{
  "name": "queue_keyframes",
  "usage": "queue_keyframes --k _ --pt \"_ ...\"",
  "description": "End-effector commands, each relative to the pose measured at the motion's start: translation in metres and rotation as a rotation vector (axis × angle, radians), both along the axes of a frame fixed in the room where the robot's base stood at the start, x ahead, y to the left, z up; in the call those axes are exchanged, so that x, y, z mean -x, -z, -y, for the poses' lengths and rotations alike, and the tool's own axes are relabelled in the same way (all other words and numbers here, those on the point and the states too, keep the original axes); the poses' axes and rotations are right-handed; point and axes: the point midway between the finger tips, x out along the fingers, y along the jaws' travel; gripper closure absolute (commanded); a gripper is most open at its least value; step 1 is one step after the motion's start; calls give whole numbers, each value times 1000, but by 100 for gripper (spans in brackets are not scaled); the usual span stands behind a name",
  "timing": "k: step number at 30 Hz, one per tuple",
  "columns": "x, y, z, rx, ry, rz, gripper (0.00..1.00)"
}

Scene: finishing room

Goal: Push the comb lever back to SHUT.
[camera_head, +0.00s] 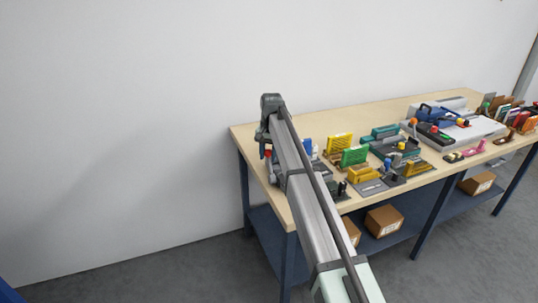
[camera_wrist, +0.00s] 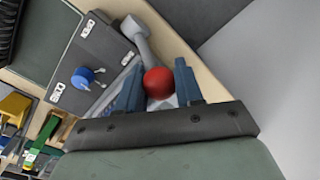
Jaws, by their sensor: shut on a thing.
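The comb lever (camera_wrist: 143,42) is a grey arm with a round red knob (camera_wrist: 158,82), in the wrist view. My gripper (camera_wrist: 160,76) is shut on the red knob, with one blue finger on each side of it. The lever runs from the knob up toward the edge of a dark grey plate (camera_wrist: 100,58). In the head view a bit of red (camera_head: 268,154) shows beside my arm at the table's left end; my arm hides most of the device there.
The wooden table (camera_head: 245,133) holds yellow, green and teal devices (camera_head: 354,156) right of my arm. A larger grey machine (camera_head: 455,125) stands farther right. A wall is behind the table. Cardboard boxes (camera_head: 384,220) sit on the lower shelf.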

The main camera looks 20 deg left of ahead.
Motion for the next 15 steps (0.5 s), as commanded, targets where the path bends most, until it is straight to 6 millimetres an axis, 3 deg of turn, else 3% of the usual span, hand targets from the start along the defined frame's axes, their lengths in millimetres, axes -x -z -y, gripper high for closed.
queue_keyframes --k 10,11,15 --pt "-4 2 -1 -3 2 7 100" --pt "-4 2 -1 -3 2 7 61" --pt "-3 2 -1 -3 1 6 48"
